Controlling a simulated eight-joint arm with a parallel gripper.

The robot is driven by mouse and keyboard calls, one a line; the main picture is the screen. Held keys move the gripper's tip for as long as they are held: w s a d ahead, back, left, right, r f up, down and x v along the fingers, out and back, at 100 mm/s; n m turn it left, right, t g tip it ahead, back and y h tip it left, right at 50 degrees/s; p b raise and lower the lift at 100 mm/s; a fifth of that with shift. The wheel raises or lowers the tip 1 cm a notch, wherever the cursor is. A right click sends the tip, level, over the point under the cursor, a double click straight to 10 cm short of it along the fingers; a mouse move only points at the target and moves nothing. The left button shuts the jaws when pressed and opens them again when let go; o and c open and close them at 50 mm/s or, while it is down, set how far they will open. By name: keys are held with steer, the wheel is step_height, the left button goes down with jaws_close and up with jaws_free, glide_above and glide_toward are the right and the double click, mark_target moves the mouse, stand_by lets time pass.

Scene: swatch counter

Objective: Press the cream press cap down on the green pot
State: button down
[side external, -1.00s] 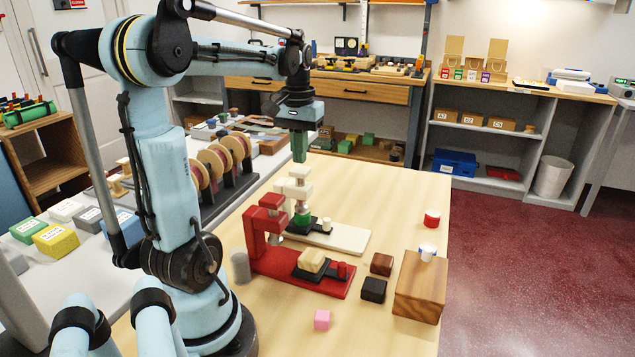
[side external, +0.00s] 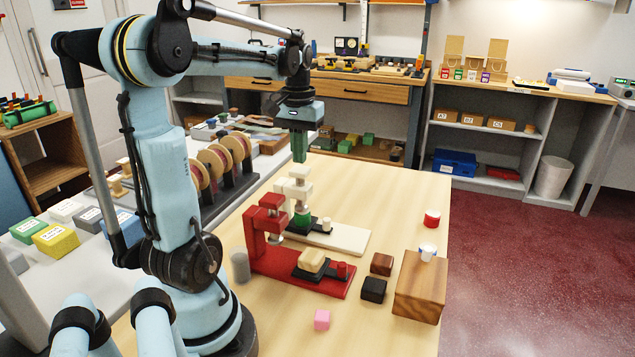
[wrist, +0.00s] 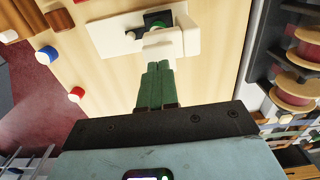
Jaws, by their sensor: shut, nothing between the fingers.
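The cream press stands upright on its long cream base (side external: 345,240). Its cream press cap (side external: 299,173) is at the top of the press. The green pot (side external: 302,218) sits below the press head, on a dark holder. My gripper (side external: 299,160) points straight down with its green fingers shut and empty. Its tips are just over the cap; I cannot tell whether they touch it. In the wrist view, the shut fingertips (wrist: 158,66) are close to the cream press (wrist: 163,45), and the pot is mostly hidden by it.
A red press (side external: 300,273) with a cream block in its holder stands in front.

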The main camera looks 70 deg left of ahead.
steer(key=shift+f, duration=1.3)
stand_by(0.4)
steer(key=shift+r, duration=4)
steer(key=w+d+f+m+t, duration=0.1)
steer(key=d+f+m+t, duration=0.2)
steer(key=d, duration=0.9)
steer(key=w+d+f+m+t, duration=0.2)
steer(key=d+f+m+t, duration=0.2)
steer(key=d, duration=0.9)
step_height(320, 180, down, 3)
steer(key=shift+r+m, duration=0.1)
steer(key=shift+m, duration=0.9)
